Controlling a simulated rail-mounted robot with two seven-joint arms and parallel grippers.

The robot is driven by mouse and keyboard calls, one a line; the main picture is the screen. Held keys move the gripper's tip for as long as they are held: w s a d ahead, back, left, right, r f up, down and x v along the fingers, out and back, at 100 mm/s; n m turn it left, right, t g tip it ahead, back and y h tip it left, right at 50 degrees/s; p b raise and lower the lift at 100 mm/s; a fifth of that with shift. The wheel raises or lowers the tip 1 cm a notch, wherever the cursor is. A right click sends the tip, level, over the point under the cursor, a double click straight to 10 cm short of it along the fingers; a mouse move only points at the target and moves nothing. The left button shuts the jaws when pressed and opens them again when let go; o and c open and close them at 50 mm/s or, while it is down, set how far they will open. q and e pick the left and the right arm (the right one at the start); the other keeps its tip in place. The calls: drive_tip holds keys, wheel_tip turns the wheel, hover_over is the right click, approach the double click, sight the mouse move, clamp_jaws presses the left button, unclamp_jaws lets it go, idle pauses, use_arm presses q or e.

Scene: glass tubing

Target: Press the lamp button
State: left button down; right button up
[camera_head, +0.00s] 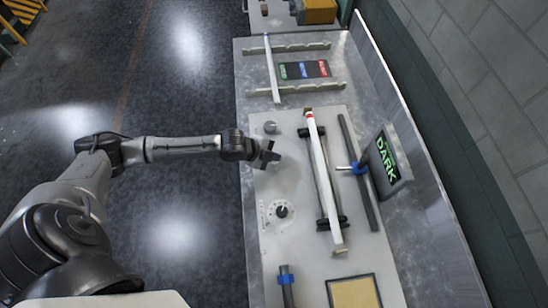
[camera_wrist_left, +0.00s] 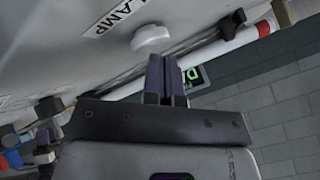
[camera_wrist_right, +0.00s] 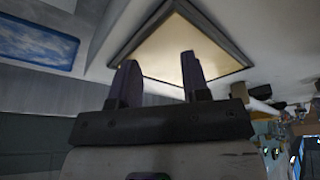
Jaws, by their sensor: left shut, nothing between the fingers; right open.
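The lamp button (camera_wrist_left: 150,40) is a round white knob beside a LAMP label (camera_wrist_left: 112,15) in the left wrist view. In the head view a round grey-white knob (camera_head: 270,127), which looks like the same button, stands on the bench panel. My left gripper (camera_head: 272,153) is just below it in that picture. In the left wrist view the left gripper (camera_wrist_left: 171,62) is shut and empty, its tips close to the button; whether they touch it I cannot tell. My right gripper (camera_wrist_right: 157,68) is open and empty in its wrist view, with a pale framed panel (camera_wrist_right: 180,48) beyond.
A white tube (camera_head: 318,170) lies along a dark-ended rail in the middle of the bench. A sign reading DARK (camera_head: 387,160) stands at its right. A dial (camera_head: 281,211) sits nearer the front. A rack with coloured labels (camera_head: 304,70) is at the back.

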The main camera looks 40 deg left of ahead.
use_arm(q)
drive_tip(key=shift+f, duration=0.3)
use_arm(e)
drive_tip(key=shift+d+f, duration=0.1)
use_arm(q)
drive_tip(key=shift+r, duration=0.1)
idle(0.4)
drive_tip(key=shift+r+p, duration=0.5)
drive_tip(key=shift+p, duration=0.05)
use_arm(e)
drive_tip(key=shift+r, duration=0.65)
use_arm(q)
drive_tip(key=shift+r, duration=0.15)
use_arm(e)
drive_tip(key=shift+r, duration=0.15)
use_arm(q)
drive_tip(key=shift+r+p, duration=0.5)
drive_tip(key=shift+p, duration=0.2)
use_arm(e)
drive_tip(key=shift+r, duration=0.55)
use_arm(q)
wheel_tip(320, 180, up, 5)
drive_tip(key=p, duration=0.5)
use_arm(e)
wheel_tip(320, 180, up, 5)
